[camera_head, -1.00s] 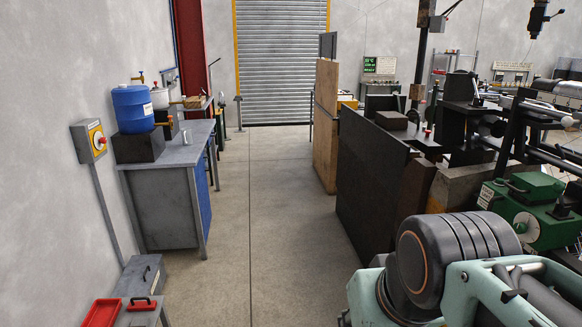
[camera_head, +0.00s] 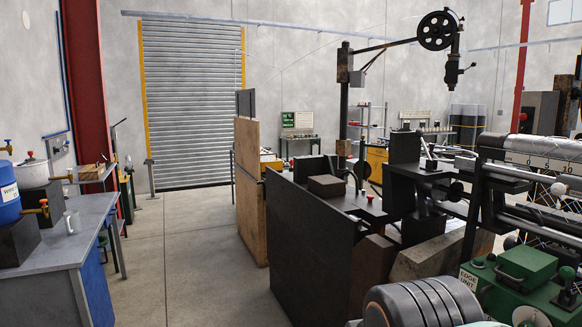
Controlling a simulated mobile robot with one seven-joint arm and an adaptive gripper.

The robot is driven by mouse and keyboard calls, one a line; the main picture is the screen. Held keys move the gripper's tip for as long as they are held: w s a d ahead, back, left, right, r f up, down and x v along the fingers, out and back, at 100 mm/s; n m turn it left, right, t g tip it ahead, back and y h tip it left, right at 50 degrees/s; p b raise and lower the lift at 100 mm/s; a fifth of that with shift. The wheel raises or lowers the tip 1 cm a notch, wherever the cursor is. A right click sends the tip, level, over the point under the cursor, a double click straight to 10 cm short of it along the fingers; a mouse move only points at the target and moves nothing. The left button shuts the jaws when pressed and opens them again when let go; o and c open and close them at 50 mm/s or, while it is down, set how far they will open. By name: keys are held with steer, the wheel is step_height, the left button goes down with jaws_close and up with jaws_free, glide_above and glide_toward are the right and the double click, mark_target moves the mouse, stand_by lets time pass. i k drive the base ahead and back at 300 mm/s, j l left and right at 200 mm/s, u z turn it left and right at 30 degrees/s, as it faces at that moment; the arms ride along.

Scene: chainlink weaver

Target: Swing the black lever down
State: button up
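I cannot pick out the black lever for certain. A small dark upright piece (camera_head: 567,280) stands on the green edge unit (camera_head: 508,290) at the lower right, but I cannot tell whether it is a lever. The weaving machine (camera_head: 500,180) with its dark frame fills the right side and has several black parts. My gripper is not in view. Only a rounded grey part of my arm shows at the bottom right, in front of the machine.
Dark panels (camera_head: 310,250) and a wooden board (camera_head: 250,190) stand left of the machine. A free concrete aisle (camera_head: 190,260) runs to the roller shutter (camera_head: 193,100). A workbench (camera_head: 60,235) with a blue drum (camera_head: 8,195) is at the left. A pulley (camera_head: 438,30) hangs overhead.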

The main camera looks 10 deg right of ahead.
mark_target(420, 133)
steer(key=i+l+u, duration=0.2)
steer(key=i, duration=0.95)
steer(key=i+z, duration=0.4)
steer(key=i+j+z, duration=0.35)
steer(key=i+l+z, duration=0.15)
steer(key=i+z, duration=0.15)
steer(key=z, duration=0.2)
steer(key=i+z, duration=0.25)
steer(key=z, duration=0.25)
steer(key=i+j+z, duration=0.1)
steer(key=i+z, duration=0.2)
steer(key=z, duration=0.15)
